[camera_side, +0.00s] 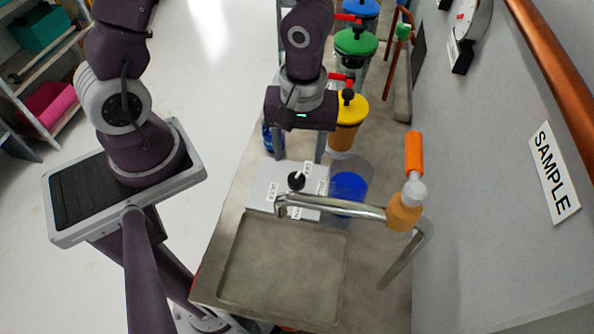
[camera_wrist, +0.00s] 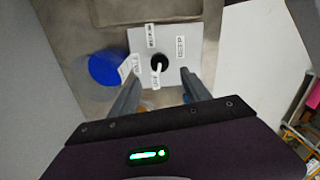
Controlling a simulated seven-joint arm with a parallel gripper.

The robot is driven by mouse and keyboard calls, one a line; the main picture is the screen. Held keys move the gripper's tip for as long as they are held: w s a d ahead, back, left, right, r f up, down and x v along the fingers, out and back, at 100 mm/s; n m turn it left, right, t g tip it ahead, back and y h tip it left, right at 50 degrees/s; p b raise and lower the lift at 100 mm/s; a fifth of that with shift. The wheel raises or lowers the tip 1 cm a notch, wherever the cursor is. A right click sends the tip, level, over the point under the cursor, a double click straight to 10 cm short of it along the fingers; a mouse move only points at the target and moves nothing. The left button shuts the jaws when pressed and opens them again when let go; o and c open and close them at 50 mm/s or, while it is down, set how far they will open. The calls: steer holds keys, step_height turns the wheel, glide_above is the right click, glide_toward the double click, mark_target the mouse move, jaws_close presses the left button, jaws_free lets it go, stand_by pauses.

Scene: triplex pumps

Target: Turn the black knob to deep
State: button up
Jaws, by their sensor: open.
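The black knob (camera_side: 296,181) stands on a light grey panel (camera_side: 262,192) with several white labels around it. In the wrist view the knob (camera_wrist: 160,61) has a white pointer directed down, toward the label nearest my gripper. The label that appears to read DEEP (camera_wrist: 181,47) is to the right of the knob. My gripper (camera_side: 298,158) is open and empty above the panel, behind the knob in the side view. In the wrist view its two fingers (camera_wrist: 160,75) point toward the panel, one to each side of the knob, apparently not touching it.
A clear container with blue contents (camera_side: 348,186) stands right beside the panel. A bent metal pipe with an orange handle (camera_side: 414,152) crosses in front of the panel. Yellow (camera_side: 349,109) and green-lidded (camera_side: 356,42) vessels stand behind. The sunken metal tray (camera_side: 285,270) in front is empty.

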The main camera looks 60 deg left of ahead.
mark_target(297, 177)
steer(key=f, duration=0.7)
steer(key=shift+s+f, duration=0.15)
steer(key=shift+s, duration=0.05)
jaws_close()
